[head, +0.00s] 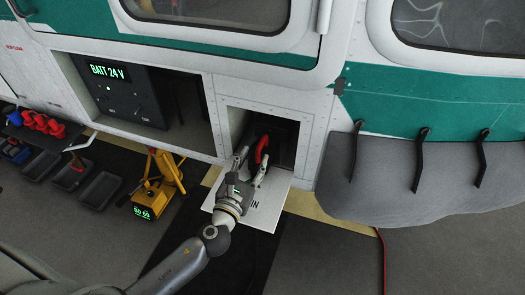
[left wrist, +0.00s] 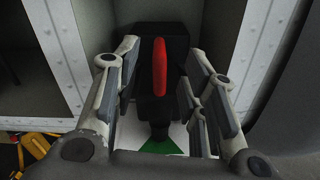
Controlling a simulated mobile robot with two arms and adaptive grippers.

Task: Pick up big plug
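The big plug is a black block with a red handle (head: 262,149), set inside a small open compartment in the helicopter's side. In the left wrist view the red handle (left wrist: 160,66) stands upright in the middle, in front of the black body (left wrist: 178,42). My left gripper (head: 254,167) reaches into the compartment mouth. In the left wrist view its fingers (left wrist: 158,75) are spread on both sides of the plug, with a visible gap to the red handle. It is open and holds nothing. My right gripper is in neither view.
The compartment's folded-down door (head: 262,215) lies below the opening. A bay with a BATT 24 V panel (head: 110,90) is at the left. A yellow device (head: 158,182) and dark trays (head: 100,190) stand on the floor. A grey cover (head: 430,180) hangs at the right.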

